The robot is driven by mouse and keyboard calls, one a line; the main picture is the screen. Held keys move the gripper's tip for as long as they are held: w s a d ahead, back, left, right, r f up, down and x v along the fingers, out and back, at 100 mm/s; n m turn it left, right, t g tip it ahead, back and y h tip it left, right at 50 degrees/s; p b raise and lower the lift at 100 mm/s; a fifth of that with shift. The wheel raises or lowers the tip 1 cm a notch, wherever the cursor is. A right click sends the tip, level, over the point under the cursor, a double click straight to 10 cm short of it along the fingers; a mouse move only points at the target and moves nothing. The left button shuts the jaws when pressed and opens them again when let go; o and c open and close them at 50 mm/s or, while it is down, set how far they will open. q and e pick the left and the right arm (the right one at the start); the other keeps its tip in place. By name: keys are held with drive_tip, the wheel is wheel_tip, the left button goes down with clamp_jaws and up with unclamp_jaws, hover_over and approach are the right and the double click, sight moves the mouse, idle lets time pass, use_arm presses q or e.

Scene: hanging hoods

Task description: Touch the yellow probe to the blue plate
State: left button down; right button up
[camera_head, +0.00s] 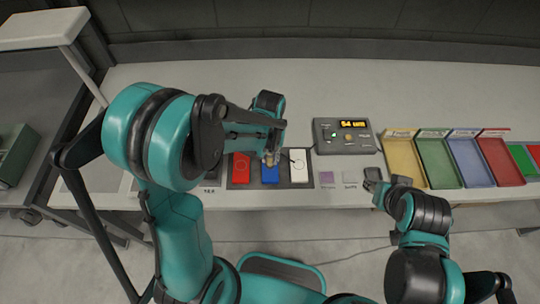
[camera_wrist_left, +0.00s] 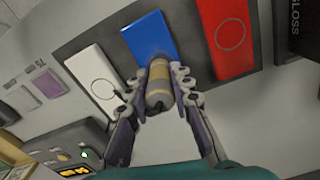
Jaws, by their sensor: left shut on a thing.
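My left gripper (camera_head: 271,152) is shut on the yellow probe (camera_wrist_left: 159,86), a tan-yellow cylinder with a dark band. In the wrist view the probe lies between the two fingers (camera_wrist_left: 160,88), its far end overlapping the near edge of the blue plate (camera_wrist_left: 149,37). I cannot tell whether they touch. In the head view the blue plate (camera_head: 270,175) sits between the red plate (camera_head: 241,169) and the white plate (camera_head: 299,165), partly hidden by the gripper. My right gripper (camera_head: 386,178) is empty near the bench's front edge, its fingers apart.
The plates lie on a dark board (camera_head: 309,184) on a pale bench (camera_head: 240,75). A grey control box (camera_head: 345,144) with a lit display stands to the right. Yellow, green, blue and red trays (camera_head: 404,159) are farther right. A thin cable shows over the white plate.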

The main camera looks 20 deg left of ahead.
use_arm(q)
drive_tip(key=shift+r+p, duration=2.6)
drive_tip(key=shift+r, duration=0.95)
